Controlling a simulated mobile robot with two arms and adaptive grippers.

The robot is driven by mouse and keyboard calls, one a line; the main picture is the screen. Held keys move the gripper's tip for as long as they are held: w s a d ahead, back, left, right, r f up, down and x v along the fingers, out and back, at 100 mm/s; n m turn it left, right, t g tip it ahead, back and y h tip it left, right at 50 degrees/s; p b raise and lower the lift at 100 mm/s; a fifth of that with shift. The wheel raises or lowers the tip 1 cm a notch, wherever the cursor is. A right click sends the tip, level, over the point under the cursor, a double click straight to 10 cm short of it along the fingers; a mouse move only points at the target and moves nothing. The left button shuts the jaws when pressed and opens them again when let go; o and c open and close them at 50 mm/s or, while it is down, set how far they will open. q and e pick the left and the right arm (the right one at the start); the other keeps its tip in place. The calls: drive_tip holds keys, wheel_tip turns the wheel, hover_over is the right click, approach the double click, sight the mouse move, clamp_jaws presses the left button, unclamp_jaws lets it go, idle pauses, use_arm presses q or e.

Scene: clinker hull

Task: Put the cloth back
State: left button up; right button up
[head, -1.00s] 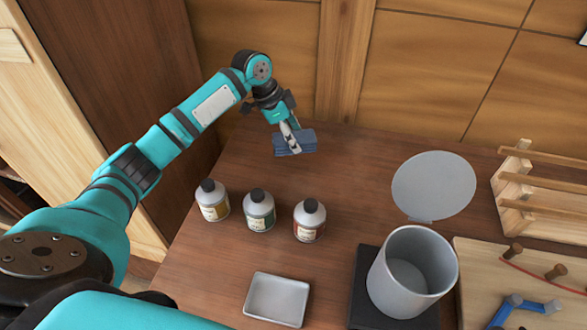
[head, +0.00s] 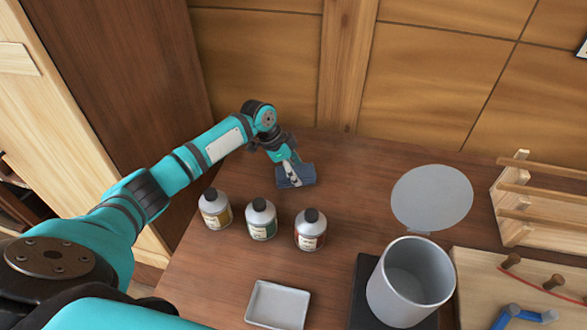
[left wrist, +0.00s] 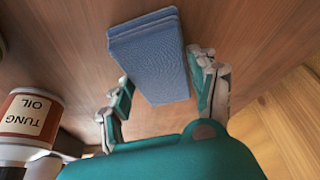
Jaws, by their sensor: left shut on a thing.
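A folded blue cloth (head: 297,176) is in my left gripper (head: 291,173), behind the row of bottles toward the back left of the wooden table. The left gripper is shut on the cloth. In the left wrist view, the cloth (left wrist: 152,58) lies between the two fingers, with the table surface beyond it. I cannot tell whether the cloth touches the table. My right gripper is not in view.
Three labelled bottles stand in a row: yellow (head: 214,209), green (head: 261,219) and red (head: 310,230). A tray (head: 277,304), a grey pot (head: 411,282), a round grey disc (head: 431,197) and a wooden rack (head: 512,200) are also on the table. The table between bottles and disc is clear.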

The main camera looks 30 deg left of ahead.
use_arm(q)
drive_tip(key=o, duration=1)
drive_tip(key=b+v, duration=0.1)
drive_tip(key=v, duration=1.1)
drive_tip(key=shift+r, duration=0.1)
